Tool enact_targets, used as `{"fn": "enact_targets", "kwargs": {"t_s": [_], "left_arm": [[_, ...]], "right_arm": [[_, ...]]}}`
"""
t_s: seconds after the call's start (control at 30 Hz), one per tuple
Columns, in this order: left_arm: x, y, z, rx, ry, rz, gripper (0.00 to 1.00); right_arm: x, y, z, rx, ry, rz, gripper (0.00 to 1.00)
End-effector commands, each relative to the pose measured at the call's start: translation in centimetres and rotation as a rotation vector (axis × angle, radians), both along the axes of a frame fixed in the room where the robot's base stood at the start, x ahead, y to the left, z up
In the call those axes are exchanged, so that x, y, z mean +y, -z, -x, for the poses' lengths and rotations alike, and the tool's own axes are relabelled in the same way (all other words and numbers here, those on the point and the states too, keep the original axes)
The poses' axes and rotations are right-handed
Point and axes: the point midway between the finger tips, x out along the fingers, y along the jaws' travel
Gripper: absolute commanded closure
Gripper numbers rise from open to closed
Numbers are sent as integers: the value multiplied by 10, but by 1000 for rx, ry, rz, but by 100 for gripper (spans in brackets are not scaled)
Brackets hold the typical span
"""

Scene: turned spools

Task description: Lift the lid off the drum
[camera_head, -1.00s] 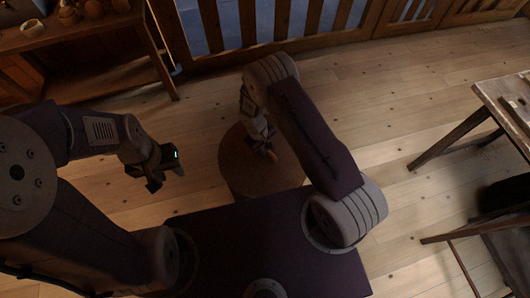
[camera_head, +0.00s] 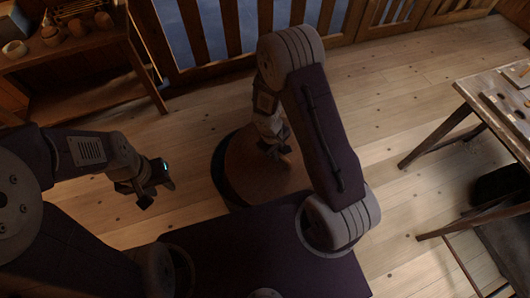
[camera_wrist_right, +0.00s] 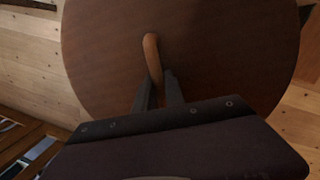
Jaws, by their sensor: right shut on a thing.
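The round brown wooden lid (camera_head: 250,178) is in my right gripper (camera_head: 279,153), and its curved wooden handle (camera_wrist_right: 152,55) shows between the fingers in the right wrist view. The right gripper (camera_wrist_right: 158,90) is shut on this handle. The lid looks raised above the drum (camera_head: 220,178), whose dark side and rim show at the lid's left edge. The lid hides most of the drum. My left gripper (camera_head: 156,193) is empty, with its fingers apart, over the floor left of the drum.
A wooden shelf (camera_head: 75,55) with several small turned pots stands at the upper left. A workbench (camera_head: 490,95) stands at the right. A slatted wooden railing (camera_head: 265,30) runs along the back. The plank floor (camera_head: 385,115) between drum and workbench is clear.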

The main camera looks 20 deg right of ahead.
Motion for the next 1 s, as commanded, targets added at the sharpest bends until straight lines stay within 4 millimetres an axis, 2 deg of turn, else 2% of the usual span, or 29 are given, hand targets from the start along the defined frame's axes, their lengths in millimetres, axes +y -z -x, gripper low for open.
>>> {"fn": "enact_targets", "kwargs": {"t_s": [0.1,0.3,0.57,1.0], "left_arm": [[0,2,0,0,0,0,64],[0,2,0,0,0,0,64],[0,1,0,0,0,0,64],[0,-16,0,0,0,0,64]], "right_arm": [[-12,-9,9,-3,0,-1,100],[-22,-18,18,-1,-1,0,100],[-24,-21,20,-2,-2,0,100],[-23,-40,19,-2,-1,0,100]]}}
